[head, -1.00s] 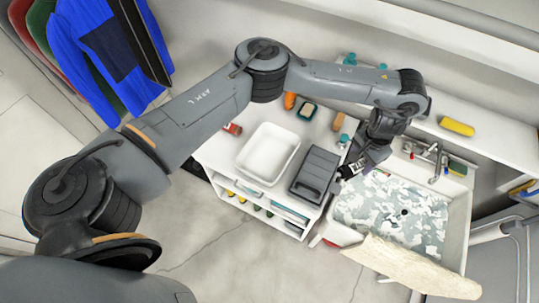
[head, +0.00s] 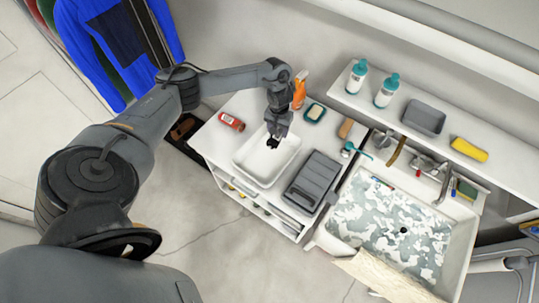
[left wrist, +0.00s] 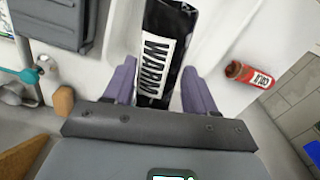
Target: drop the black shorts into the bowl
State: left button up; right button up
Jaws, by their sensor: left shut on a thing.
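In the left wrist view the item (left wrist: 164,30) lies between the purple fingers (left wrist: 160,95). It is black with a white label in large black letters, partly cut off, and I cannot make out shorts in its shape. No other loose black garment shows. My right gripper is not in view.
A dark grey case (head: 312,180) stands right of the basin. A red can (head: 231,121), an orange spray bottle (head: 299,90) and a soap dish (head: 315,113) stand around it. Blue clothing (head: 115,40) hangs upper left.

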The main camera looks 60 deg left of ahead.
pick_arm(q)
jog(key=s+a+f+b, duration=0.1)
jog(key=s+f+b, duration=0.3)
jog(key=f+b, duration=0.3)
notch_tip(320, 180, down, 2)
jog(key=shift+s+a, duration=0.2)
dwell(0.3)
jog(key=o, duration=1.3)
notch_tip(320, 180, up, 11)
jog(key=shift+f+p, duration=0.1)
jog(key=shift+p, duration=0.2)
